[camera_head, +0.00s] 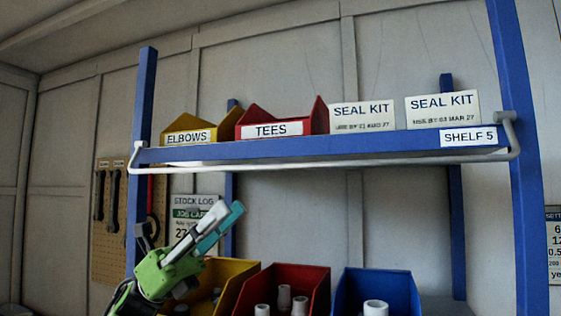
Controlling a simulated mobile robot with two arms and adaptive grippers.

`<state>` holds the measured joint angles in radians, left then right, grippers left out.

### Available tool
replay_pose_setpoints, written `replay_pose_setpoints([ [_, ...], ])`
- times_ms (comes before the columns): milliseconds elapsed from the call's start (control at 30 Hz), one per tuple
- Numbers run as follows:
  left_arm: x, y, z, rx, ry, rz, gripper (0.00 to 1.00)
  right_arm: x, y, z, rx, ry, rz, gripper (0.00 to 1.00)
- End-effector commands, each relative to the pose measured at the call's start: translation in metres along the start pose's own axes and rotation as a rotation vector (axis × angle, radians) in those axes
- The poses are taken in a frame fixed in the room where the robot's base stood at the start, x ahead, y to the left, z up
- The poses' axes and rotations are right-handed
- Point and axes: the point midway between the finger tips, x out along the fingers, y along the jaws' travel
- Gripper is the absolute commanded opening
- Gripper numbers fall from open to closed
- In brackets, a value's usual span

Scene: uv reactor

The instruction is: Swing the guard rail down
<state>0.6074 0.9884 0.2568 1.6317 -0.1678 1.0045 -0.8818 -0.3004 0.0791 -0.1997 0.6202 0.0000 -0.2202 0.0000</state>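The guard rail (330,163) is a white bar along the front of the shelf marked SHELF 5 (340,146). Its ends bend up to mounts at the left post and the right post, and the long bar hangs at or just under the shelf's front edge. My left gripper (231,208), green with pale and teal fingers, is at lower left, below the rail and apart from it in the picture. Its fingers point up and right and lie close side by side; I cannot tell whether they are open. Nothing shows held in them. My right gripper is not in view.
On the shelf stand a yellow ELBOWS bin (190,130), a red TEES bin (283,122) and two SEAL KIT boxes (362,116). Yellow, red (310,285) and blue (350,295) bins stand below. Blue posts (520,160) frame the rack. Tools hang on a pegboard (105,235) at left.

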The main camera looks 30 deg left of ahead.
Motion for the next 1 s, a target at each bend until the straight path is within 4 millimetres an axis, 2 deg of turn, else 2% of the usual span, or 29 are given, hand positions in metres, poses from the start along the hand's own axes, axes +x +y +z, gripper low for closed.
replay_pose_setpoints([
  [133,-0.013,0.009,-0.006,0.053,-0.049,-0.003,0.23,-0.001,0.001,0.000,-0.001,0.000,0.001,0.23],
  [267,-0.006,0.009,-0.005,0.065,-0.053,-0.004,0.23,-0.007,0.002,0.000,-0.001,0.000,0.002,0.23],
  [367,0.010,0.009,-0.003,0.064,-0.052,-0.005,0.23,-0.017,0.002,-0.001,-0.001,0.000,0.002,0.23],
  [700,0.084,0.009,0.002,0.061,-0.052,-0.005,0.23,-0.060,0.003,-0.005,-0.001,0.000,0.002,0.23],
  [833,0.104,0.009,0.003,0.061,-0.052,-0.005,0.23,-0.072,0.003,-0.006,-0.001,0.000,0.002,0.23],
  [1000,0.119,0.009,0.001,0.062,-0.052,-0.004,0.23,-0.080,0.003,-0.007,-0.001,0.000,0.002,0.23],
])
